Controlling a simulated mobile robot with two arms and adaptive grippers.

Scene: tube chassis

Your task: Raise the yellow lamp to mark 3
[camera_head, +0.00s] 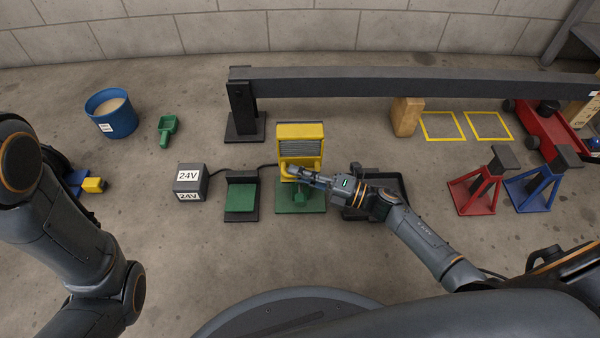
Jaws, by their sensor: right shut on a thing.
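The yellow lamp (300,131) stands upright on a green base (315,200), with a dark ribbed front. The fingers hide part of that piece. No height marks can be read at this size.
A grey 24V box (188,184) with a cable and a green-padded stand (240,196) are left of the lamp. A black tray (384,178) lies partly under my right arm. A long dark beam (400,82) runs behind. Red (478,190) and blue (535,188) jack stands are right.

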